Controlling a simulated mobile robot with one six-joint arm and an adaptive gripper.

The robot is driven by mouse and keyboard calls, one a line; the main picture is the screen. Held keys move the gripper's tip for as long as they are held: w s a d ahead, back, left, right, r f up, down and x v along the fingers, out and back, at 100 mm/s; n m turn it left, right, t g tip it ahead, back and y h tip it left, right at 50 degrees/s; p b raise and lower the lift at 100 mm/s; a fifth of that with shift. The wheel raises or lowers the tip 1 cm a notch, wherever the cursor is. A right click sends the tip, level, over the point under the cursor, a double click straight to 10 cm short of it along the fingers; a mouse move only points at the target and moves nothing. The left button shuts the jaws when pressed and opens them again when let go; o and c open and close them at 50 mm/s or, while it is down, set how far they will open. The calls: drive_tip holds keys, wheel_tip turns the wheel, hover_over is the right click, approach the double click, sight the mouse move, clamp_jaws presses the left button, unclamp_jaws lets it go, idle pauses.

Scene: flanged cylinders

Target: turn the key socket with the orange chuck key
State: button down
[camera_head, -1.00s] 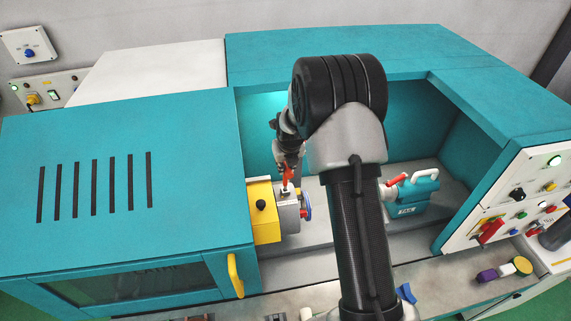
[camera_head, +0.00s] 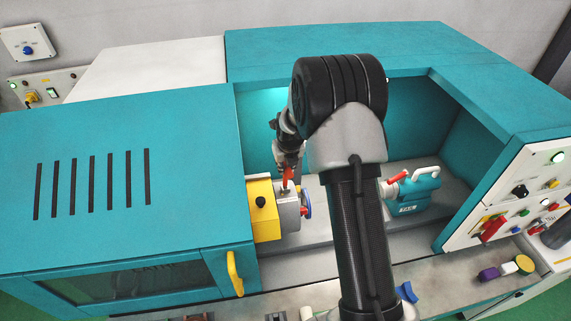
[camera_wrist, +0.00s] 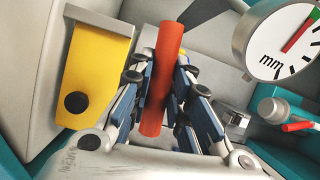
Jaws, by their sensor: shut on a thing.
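The orange chuck key (camera_wrist: 164,75) stands between the two fingers of my gripper (camera_wrist: 160,90) in the wrist view, and the fingers are shut on it. In the head view the key (camera_head: 288,173) shows as a small orange piece under my gripper (camera_head: 287,160), just above the grey chuck (camera_head: 289,212). The key's lower end is at the top of the chuck, where a dark spot shows. I cannot tell whether its tip sits in the key socket. The socket itself is hidden.
A yellow block with a black knob (camera_head: 262,210) stands just left of the chuck. A teal tailstock (camera_head: 412,192) with a red-tipped lever is to the right. A round dial marked mm (camera_wrist: 285,40) is close by in the wrist view. Teal housing walls surround the space.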

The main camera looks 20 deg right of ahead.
drive_tip(key=shift+f+b, duration=0.4)
drive_tip(key=shift+f, duration=0.05)
idle(0.3)
